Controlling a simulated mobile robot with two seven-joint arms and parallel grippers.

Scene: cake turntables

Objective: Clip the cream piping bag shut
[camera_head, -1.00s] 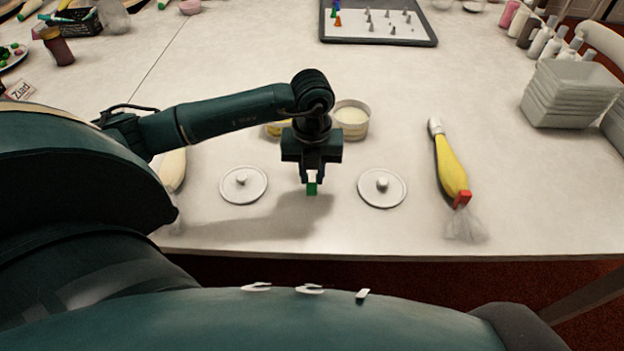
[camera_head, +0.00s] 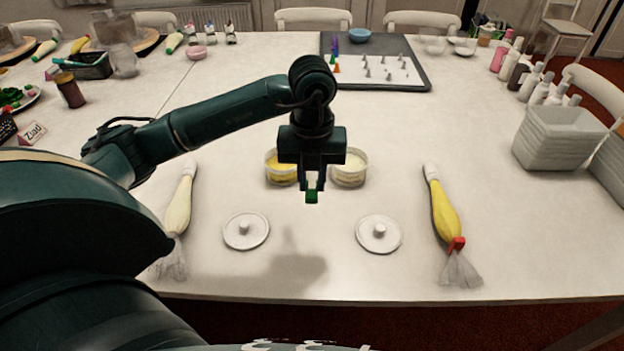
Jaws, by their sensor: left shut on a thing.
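The cream piping bag (camera_head: 181,204) lies on the table at the left, nozzle end away from me, its clear open end near the front edge. No clip shows on it. My left gripper (camera_head: 311,193) is shut on a small green clip (camera_head: 311,197), held above the table in the middle, to the right of the cream bag. A yellow piping bag (camera_head: 445,213) lies at the right, with a red clip (camera_head: 457,244) across its neck. My right gripper is not in view.
Two white lids (camera_head: 246,236) (camera_head: 379,239) with knobs lie in front. A tub of yellow filling (camera_head: 280,171) and a tub of cream (camera_head: 351,171) stand behind the gripper. A tray of nozzles (camera_head: 380,84) is at the back, grey containers (camera_head: 556,141) at the right.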

